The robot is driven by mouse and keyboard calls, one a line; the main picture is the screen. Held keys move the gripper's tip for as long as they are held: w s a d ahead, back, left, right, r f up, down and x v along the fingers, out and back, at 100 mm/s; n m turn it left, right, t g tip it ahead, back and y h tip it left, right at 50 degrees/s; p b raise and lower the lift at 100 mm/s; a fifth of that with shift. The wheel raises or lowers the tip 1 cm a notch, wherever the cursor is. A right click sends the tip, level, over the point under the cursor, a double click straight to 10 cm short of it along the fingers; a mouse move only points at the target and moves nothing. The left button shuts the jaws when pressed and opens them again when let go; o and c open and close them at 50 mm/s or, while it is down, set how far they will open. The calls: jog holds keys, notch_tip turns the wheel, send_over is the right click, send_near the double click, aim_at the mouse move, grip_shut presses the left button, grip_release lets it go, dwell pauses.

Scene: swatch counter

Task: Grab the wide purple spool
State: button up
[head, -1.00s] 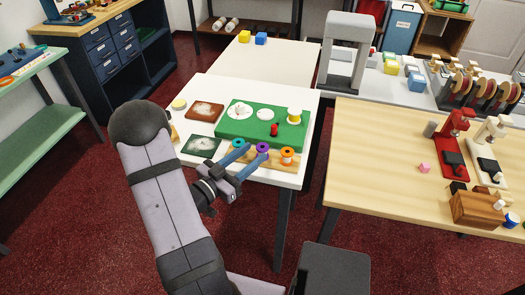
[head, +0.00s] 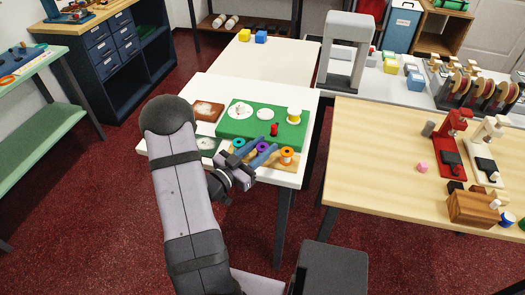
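The purple spool (head: 262,147) stands on a wooden strip (head: 250,167) near the front of the white table, between a teal spool (head: 239,143) and an orange spool (head: 287,154). My gripper (head: 261,154) is open, with its two blue fingers pointing away from me toward the purple spool. One finger lies on its left and the other at its lower right. I cannot tell whether they touch it or how far they reach around it. The fingers hide part of the strip and the spool's lower part.
A green board (head: 235,129) behind the spools holds white discs (head: 241,110), a red piece (head: 274,130) and a yellow-and-white spool (head: 294,115). A brown swatch (head: 208,111) lies to the left. A wooden table (head: 370,150) stands to the right across a gap.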

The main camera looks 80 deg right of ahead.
aim_at(263, 147)
jog(key=c, duration=0.4)
jog(key=shift+r, duration=0.15)
jog(key=shift+r, duration=4.85)
